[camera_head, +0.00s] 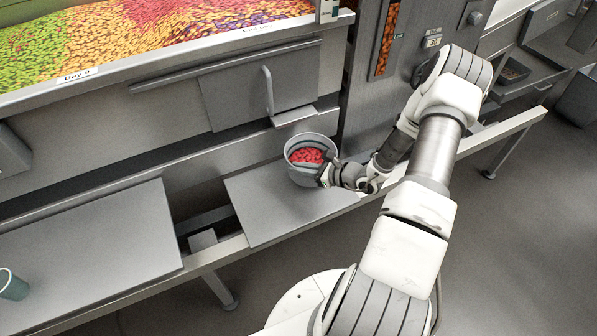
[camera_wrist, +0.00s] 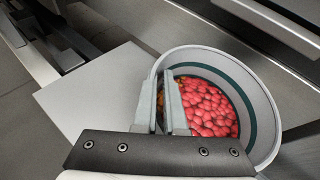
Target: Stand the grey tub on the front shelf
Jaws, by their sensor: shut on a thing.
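The grey tub (camera_head: 302,177) holds many red candies (camera_head: 307,156) and appears upright over the front shelf (camera_head: 262,208), a flat grey plate. I cannot tell whether its base touches the plate. My gripper (camera_head: 328,172) is at the tub's right side in the head view. In the wrist view my gripper (camera_wrist: 165,100) is shut on the near-left wall of the tub (camera_wrist: 262,110), with one finger inside the rim. The tub's base is hidden in the wrist view.
A second grey plate (camera_head: 90,255) lies left, past a gap. A teal cup (camera_head: 13,285) stands at the left edge. A flap with a handle (camera_head: 268,90) and a small ledge (camera_head: 293,115) are just behind the tub. The shelf's left part is clear.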

